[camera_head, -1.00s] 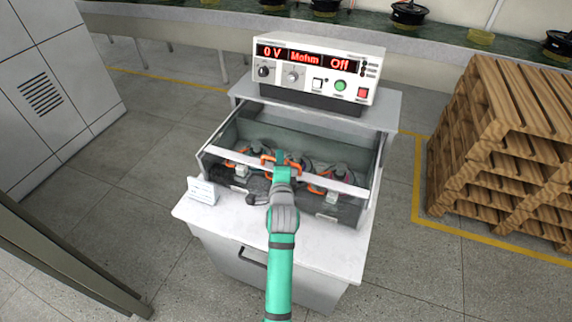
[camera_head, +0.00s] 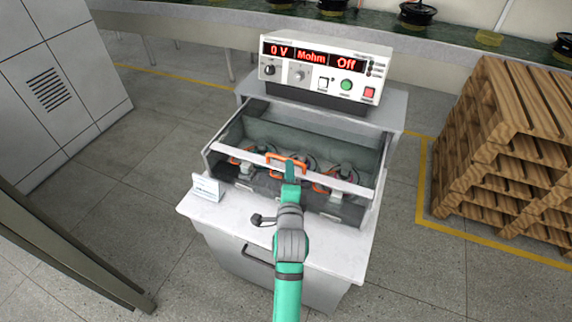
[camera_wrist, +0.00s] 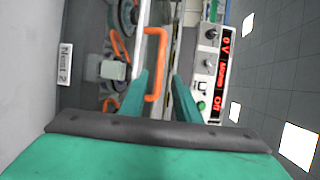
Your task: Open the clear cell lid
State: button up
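The clear cell lid has a pale front bar (camera_head: 340,184) across the front of the test cell. It appears down, with motor parts showing through beneath it. Its orange handle (camera_head: 270,156) stands on the bar and also shows in the wrist view (camera_wrist: 162,60). My gripper (camera_head: 290,165) is at the handle, reaching from the front. In the wrist view my gripper (camera_wrist: 163,88) has its two green fingers apart, with a gap between them. The handle's long bar lies around the fingertips, close to the left finger. I cannot tell whether they touch.
A tester (camera_head: 320,68) reading 0 V, Mohm and Off stands behind the cell. Wooden pallets (camera_head: 500,150) are at right.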

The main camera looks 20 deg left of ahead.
jog(key=shift+s+d+r, duration=0.25)
jog(key=shift+s+d, duration=0.55)
jog(key=shift+s, duration=0.2)
jog(key=shift+s+a, duration=0.15)
jog(key=shift+a, duration=0.1)
grip_shut()
jog(key=m+h, duration=0.4)
jog(key=h, duration=0.2)
send_near(358, 195)
jog(key=x, duration=0.5)
jog(key=shift+d+r, duration=0.15)
jog(key=shift+d, duration=0.05)
jog(key=shift+w, duration=0.45)
jog(key=shift+w+a, duration=0.1)
jog(key=shift+a, duration=0.05)
